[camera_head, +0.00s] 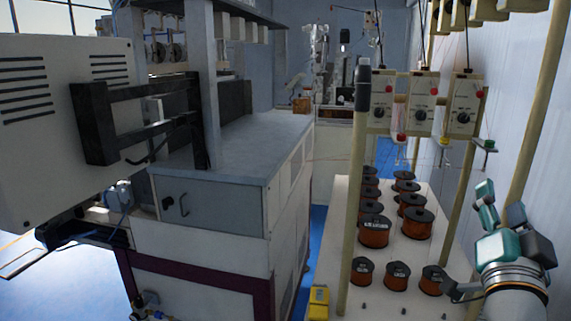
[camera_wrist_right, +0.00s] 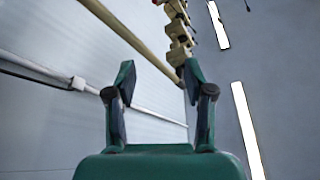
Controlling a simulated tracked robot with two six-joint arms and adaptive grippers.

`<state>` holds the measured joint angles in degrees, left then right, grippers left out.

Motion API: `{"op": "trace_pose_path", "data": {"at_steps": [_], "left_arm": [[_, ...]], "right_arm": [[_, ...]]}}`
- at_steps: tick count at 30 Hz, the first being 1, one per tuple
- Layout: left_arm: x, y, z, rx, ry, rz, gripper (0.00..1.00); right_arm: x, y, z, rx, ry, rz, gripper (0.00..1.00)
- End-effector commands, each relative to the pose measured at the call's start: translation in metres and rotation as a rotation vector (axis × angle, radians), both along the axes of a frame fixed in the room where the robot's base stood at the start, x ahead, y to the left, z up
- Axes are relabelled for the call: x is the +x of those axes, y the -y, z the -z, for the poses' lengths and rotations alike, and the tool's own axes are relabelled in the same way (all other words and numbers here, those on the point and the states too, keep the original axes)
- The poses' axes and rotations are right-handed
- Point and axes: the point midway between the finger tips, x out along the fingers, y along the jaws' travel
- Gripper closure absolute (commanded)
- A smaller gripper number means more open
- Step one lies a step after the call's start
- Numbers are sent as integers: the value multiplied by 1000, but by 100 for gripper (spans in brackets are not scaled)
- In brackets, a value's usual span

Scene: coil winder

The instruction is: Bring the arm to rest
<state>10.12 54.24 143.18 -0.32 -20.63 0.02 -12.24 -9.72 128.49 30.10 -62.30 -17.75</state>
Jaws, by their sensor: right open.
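My right gripper (camera_head: 500,208) is at the right edge of the head view, pointing upward, in front of the pale wall and beside the spool table. It is open and empty. In the right wrist view its two dark green fingers (camera_wrist_right: 157,100) stand apart with nothing between them. Behind them are the wall, a yellowish pole and the ceiling. My left gripper is not in either view.
Several copper wire spools (camera_head: 374,231) stand on a white table (camera_head: 417,258) left of my right gripper. Yellowish poles (camera_head: 355,200) and tension units (camera_head: 463,105) rise around it. A large grey machine cabinet (camera_head: 225,190) fills the left. A blue floor strip runs between.

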Motion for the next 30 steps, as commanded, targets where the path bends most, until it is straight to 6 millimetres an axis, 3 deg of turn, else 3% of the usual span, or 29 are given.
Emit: {"op": "trace_pose_path", "data": {"at_steps": [3, 8, 17, 20, 23, 26, 30], "left_arm": [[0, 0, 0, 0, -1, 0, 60], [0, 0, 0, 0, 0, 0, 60], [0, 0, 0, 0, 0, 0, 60], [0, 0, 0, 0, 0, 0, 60], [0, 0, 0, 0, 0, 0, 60], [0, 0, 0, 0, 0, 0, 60], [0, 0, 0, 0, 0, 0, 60]], "right_arm": [[1, 6, 5, -1, -11, 16, 47], [23, 5, 37, -15, -88, 22, 47], [61, -1, 123, -51, -276, 16, 47], [73, -6, 164, -71, -365, -3, 47], [84, -15, 222, -89, -487, -43, 47], [88, -29, 296, -99, -641, -109, 47], [73, -53, 400, -84, -865, -226, 47]]}}
